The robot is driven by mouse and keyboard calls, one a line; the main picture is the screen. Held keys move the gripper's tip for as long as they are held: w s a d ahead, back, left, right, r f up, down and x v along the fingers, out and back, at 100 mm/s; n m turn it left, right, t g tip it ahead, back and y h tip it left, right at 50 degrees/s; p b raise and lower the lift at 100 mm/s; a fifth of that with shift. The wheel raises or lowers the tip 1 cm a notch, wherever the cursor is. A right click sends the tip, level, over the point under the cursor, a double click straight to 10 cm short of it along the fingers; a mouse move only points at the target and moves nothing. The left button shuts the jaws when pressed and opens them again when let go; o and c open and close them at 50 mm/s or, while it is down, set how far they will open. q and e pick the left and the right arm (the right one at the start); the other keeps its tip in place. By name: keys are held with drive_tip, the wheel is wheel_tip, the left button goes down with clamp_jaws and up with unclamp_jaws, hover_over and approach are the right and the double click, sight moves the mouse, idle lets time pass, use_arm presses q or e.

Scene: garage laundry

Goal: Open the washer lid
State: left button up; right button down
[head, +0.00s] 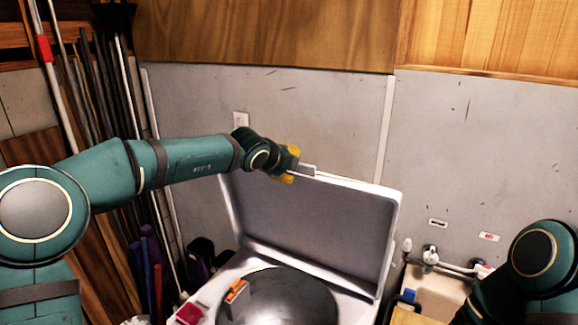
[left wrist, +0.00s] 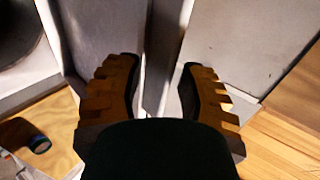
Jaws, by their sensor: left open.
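The washer lid (head: 310,225) stands raised, close to upright, at the back of the washer, its grey inner face toward me. The washer's white top (head: 220,285) and the dark round tub (head: 290,300) are uncovered below it. My left gripper (head: 300,167) is at the lid's top edge, left of its middle. In the left wrist view the yellow fingers of the left gripper (left wrist: 162,88) are apart, with the lid's edge (left wrist: 162,45) between them. I cannot tell whether either finger touches it. My right arm shows at the lower right; its gripper is out of view.
An orange-and-grey item (head: 237,291) and a red item (head: 190,314) are at the washer's left front. A sink (head: 437,290) with taps (head: 430,255) is at the right. Long-handled tools (head: 90,80) lean at the left. A grey wall (head: 300,110) stands behind the lid.

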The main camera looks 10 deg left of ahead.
use_arm(q)
drive_tip(key=v, duration=1.1)
drive_tip(key=shift+s, duration=0.25)
drive_tip(key=shift+a+r, duration=0.1)
